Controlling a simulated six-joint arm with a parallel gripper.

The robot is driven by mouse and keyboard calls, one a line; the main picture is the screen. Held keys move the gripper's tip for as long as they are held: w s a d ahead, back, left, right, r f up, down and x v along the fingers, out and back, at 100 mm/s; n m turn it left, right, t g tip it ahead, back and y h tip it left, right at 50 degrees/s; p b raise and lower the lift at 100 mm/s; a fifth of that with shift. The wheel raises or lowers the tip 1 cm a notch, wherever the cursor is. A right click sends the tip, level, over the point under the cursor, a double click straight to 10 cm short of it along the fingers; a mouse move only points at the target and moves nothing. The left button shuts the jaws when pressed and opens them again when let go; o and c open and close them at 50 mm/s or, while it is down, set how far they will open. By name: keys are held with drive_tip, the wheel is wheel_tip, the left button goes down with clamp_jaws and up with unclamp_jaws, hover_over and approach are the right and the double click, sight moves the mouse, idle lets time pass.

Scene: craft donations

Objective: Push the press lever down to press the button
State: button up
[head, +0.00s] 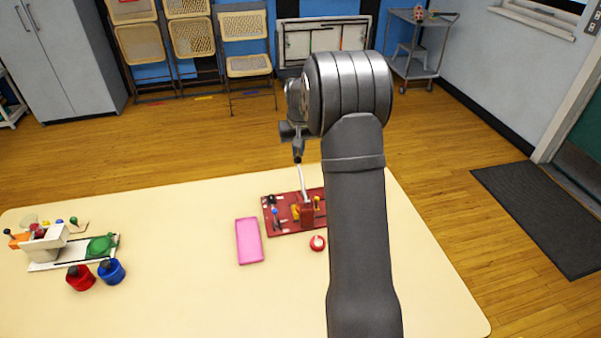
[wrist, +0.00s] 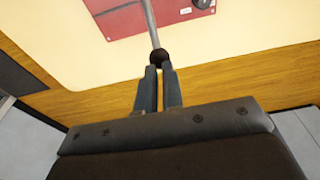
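The press (head: 307,214) is a red block on a red board (head: 283,229) on the table. Its lever (head: 303,183) is a thin grey rod that rises steeply from the press toward my gripper (head: 297,156). In the wrist view, the lever rod (wrist: 151,22) ends in a dark round knob (wrist: 159,57) at the tips of my gripper (wrist: 159,68). The two fingers are close together with a narrow gap and appear shut on the knob. Which part of the press is the button I cannot tell. My arm covers the right part of the board in the head view.
A pink block (head: 249,241) lies left of the board, and a small red-and-white round object (head: 317,243) is in front of it. A red pot (head: 80,277), a blue pot (head: 111,271) and a white-and-green device (head: 72,250) stand at the left. The table between is clear.

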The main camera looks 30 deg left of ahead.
drive_tip(key=shift+f, duration=0.1)
drive_tip(key=shift+w+a+f, duration=0.15)
drive_tip(key=shift+f, duration=0.1)
drive_tip(key=shift+w+a+f, duration=0.2)
drive_tip(key=shift+f, duration=0.35)
drive_tip(key=shift+w+a+f, duration=0.15)
drive_tip(key=shift+a+f, duration=0.05)
drive_tip(key=shift+f, duration=0.3)
idle(1.1)
drive_tip(key=shift+w+a+f, duration=0.15)
drive_tip(key=shift+w+f, duration=0.05)
drive_tip(key=shift+f, duration=0.85)
idle(1.4)
wheel_tip(320, 180, up, 9)
drive_tip(key=shift+f, duration=0.15)
idle(0.8)
idle(1.3)
